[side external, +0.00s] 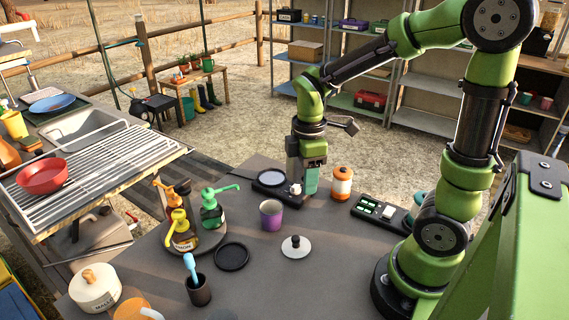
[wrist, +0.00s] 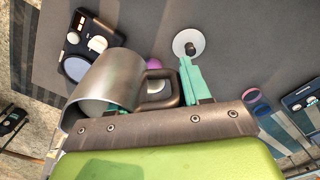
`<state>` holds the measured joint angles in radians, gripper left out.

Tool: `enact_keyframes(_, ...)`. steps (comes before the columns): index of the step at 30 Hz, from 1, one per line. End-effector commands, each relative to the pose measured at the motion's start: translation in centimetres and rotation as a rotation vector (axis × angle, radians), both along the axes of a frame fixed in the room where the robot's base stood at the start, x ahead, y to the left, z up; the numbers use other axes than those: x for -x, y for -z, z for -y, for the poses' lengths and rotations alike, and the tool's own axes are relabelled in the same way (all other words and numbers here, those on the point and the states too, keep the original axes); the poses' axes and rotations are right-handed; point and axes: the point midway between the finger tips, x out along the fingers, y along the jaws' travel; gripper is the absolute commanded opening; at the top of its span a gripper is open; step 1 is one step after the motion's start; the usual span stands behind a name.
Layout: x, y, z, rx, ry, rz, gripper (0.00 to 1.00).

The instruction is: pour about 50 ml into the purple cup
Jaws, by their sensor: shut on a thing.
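The purple cup (side external: 271,215) stands upright on the dark table in the side view, in front of and a little left of my gripper (side external: 309,183). Its contents cannot be made out. In the wrist view only a bit of the purple cup (wrist: 154,63) shows behind the jug. My gripper's teal fingers (wrist: 190,82) are shut on the dark handle of a grey metal jug (wrist: 112,78). The jug is on the left of the fingers in the wrist view; what it holds is not visible. In the side view the jug is hard to make out at the gripper.
A black device with a round pad (side external: 271,179) lies behind the cup. A white lid with a dark knob (side external: 295,246) lies in front. An orange-and-white jar (side external: 341,184) stands right of my gripper.

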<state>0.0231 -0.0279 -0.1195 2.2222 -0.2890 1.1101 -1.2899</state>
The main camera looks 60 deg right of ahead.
Motion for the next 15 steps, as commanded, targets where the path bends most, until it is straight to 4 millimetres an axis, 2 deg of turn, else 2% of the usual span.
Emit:
enact_keyframes(8,-4.0,-0.2,-5.7,-0.012,0.254,-0.006,0.0)
enact_keyframes(15,-6.5,-0.1,-12.2,-0.017,0.515,-0.015,0.0)
